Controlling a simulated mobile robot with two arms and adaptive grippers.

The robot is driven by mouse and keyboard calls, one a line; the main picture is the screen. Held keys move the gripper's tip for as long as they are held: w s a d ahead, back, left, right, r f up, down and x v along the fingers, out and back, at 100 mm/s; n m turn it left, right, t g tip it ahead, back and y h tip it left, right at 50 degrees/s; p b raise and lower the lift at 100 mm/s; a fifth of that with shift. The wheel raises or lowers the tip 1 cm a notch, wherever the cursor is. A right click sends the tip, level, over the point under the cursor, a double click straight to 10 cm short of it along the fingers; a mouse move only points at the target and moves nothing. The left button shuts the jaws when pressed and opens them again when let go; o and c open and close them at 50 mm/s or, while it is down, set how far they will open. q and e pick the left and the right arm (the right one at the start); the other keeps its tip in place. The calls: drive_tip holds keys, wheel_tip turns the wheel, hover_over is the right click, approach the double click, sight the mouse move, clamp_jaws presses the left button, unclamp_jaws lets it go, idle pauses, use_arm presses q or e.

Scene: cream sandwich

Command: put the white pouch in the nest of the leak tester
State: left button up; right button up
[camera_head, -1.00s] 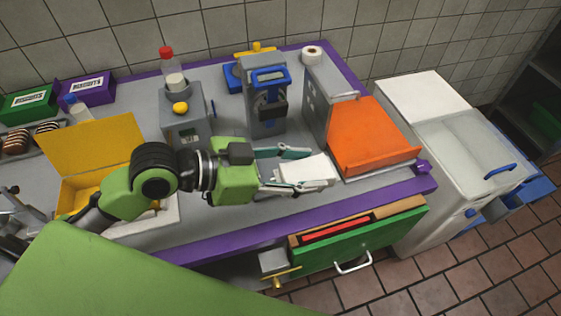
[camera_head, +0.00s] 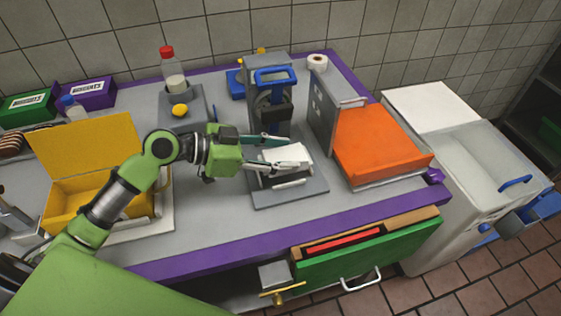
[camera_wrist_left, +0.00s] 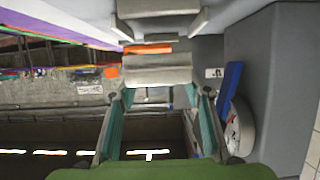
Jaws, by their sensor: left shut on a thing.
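My left gripper (camera_head: 304,156) is shut on the white pouch (camera_head: 284,156). The pouch lies roughly flat between the fingers, and it also shows between the fingertips in the left wrist view (camera_wrist_left: 157,70). In the head view the pouch appears over the base plate (camera_head: 290,196) of a grey upright device (camera_head: 254,96) with a blue handle, seemingly the leak tester. The pouch and fingers cover much of the base, so the nest is largely hidden. I cannot tell whether the pouch touches it. My right gripper is not in view.
A yellow open box (camera_head: 90,195) is at left. A bottle (camera_head: 174,75) stands behind my arm. The counter's purple front edge (camera_head: 220,253) is near, above an open green drawer (camera_head: 375,250).

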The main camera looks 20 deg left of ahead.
use_arm(q)
drive_tip(key=f, duration=0.1)
drive_tip(key=f+p, duration=0.1)
drive_tip(key=f, duration=0.1)
drive_tip(key=shift+w+a, duration=0.2)
drive_tip(key=shift+f, duration=0.3)
drive_tip(key=shift+f+b, duration=0.2)
drive_tip(key=shift+b, duration=0.1)
drive_tip(key=o, duration=1.1)
drive_tip(key=shift+r, duration=0.1)
